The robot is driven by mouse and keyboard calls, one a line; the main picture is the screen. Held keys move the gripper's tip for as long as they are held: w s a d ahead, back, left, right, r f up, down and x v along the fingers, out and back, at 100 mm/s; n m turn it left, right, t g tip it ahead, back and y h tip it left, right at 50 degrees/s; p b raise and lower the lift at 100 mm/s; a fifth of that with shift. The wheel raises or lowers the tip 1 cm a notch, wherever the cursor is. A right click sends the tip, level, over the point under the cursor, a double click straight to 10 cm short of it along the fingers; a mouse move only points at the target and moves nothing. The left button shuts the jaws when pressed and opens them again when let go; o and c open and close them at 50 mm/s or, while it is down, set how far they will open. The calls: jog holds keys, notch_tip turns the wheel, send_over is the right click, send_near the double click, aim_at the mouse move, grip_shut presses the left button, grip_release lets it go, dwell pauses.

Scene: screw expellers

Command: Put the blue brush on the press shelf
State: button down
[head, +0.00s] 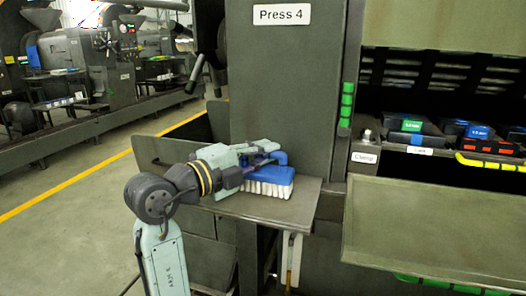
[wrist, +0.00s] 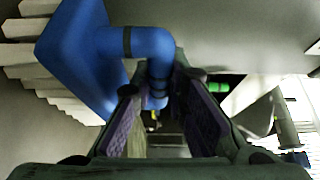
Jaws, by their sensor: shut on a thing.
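The blue brush (head: 270,175) has a blue block, white bristles and a curved blue handle. In the head view it is at the press shelf (head: 262,207), a small grey plate at the front of Press 4, with its bristles pointing down at the plate. I cannot tell whether the bristles touch it. My gripper (head: 258,158) is shut on the brush's handle from the left. In the wrist view the handle (wrist: 152,60) runs between the purple finger pads of my gripper (wrist: 157,110), and the bristles show at the left.
A label reading Press 4 (head: 282,14) is on the dark column behind the shelf. To the right is a wide sloping grey panel (head: 430,225) below a rack with dark boxes (head: 415,130). Open floor with a yellow line (head: 70,182) lies to the left.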

jog(key=shift+f+b, duration=0.3)
jog(key=c, duration=1.6)
grip_release()
jog(key=shift+r, duration=0.2)
jog(key=b+v, duration=0.3)
jog(key=v, duration=0.9)
jog(key=shift+a, duration=0.1)
